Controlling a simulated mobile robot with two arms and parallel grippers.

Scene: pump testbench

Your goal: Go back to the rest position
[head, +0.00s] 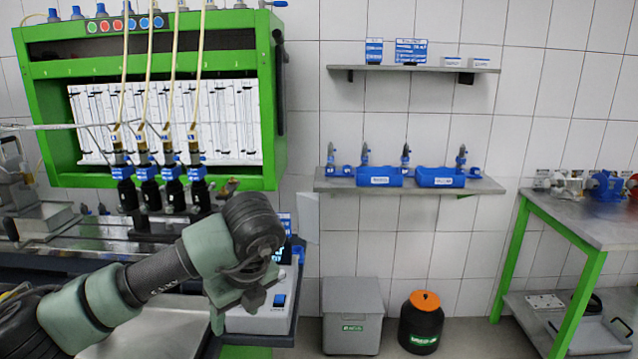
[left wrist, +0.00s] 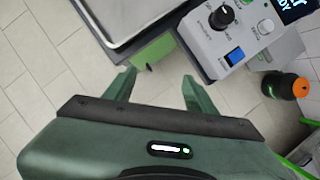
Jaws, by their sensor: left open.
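My left arm reaches in from the left in the head view, across the front of the bench. Its gripper (head: 243,300) points down in front of the grey control box (head: 262,318). In the left wrist view the left gripper (left wrist: 159,82) shows two green fingers apart, with nothing between them. Beyond the fingertips are the tiled floor and a green bench part. The control box (left wrist: 232,38) with its black knob and blue switch lies to the upper right of the fingers, apart from them. My right gripper is in neither view.
The green pump testbench (head: 270,120) with hoses and several black injectors (head: 172,190) stands behind the arm. A grey bin (head: 352,315) and a black canister with orange lid (head: 421,322) stand on the floor. A green-legged table (head: 580,225) is at right. Open floor lies between.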

